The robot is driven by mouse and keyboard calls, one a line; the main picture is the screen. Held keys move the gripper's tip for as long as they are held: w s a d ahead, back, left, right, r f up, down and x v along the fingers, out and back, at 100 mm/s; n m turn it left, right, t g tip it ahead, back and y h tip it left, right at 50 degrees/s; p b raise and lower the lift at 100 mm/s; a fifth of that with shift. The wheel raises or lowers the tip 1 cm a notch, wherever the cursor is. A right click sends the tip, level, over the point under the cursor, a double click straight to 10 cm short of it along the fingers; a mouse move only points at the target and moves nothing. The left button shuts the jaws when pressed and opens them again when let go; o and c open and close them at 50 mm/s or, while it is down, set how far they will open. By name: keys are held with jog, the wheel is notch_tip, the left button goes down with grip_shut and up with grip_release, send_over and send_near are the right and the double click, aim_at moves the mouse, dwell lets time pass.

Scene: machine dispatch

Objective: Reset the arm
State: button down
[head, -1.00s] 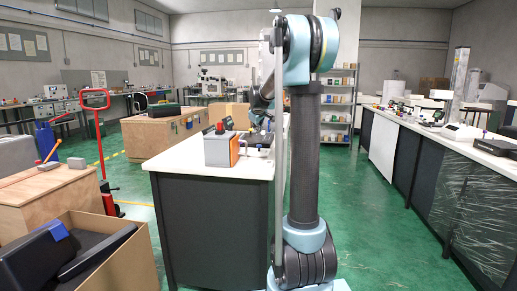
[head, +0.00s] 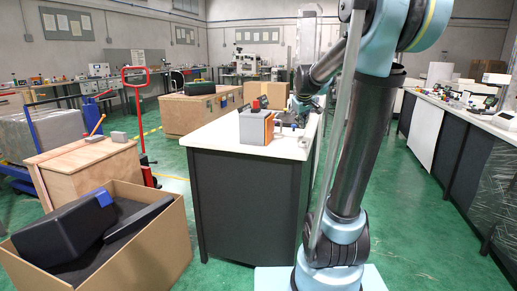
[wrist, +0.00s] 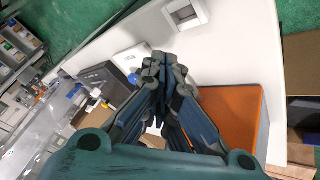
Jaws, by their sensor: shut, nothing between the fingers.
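My arm stands at right of centre in the head view, its upper link tilted and its elbow at the top edge. The forearm reaches down and left over the white-topped workbench (head: 222,135). My gripper (head: 298,112) is small and partly hidden there, near the bench top. In the wrist view my gripper (wrist: 166,62) is shut with its fingers together and nothing between them. It is above the white bench top (wrist: 225,50), beside the orange box (wrist: 238,108). The same orange and grey box (head: 256,127) stands on the bench in the head view, left of the gripper.
An open cardboard box (head: 140,262) with dark items is at the front left. Behind it are a wooden crate (head: 95,170) and a red-handled jack (head: 138,120). A long counter (head: 470,115) runs along the right. Green floor is clear between bench and counter.

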jog(key=s+f+m+g, duration=0.1)
jog(key=s+f, duration=0.5)
jog(key=s, duration=0.6)
jog(key=s+f+m+g, duration=0.2)
jog(key=s+f, duration=0.5)
jog(key=s, duration=0.6)
jog(key=s+f+m+g, duration=0.1)
jog(key=s+f+m, duration=0.1)
jog(key=s+f, duration=0.5)
jog(key=s, duration=0.6)
jog(key=shift+s+a+f+g+y, duration=0.2)
jog(key=shift+s+f+g+y, duration=0.05)
jog(key=shift+g+y, duration=0.15)
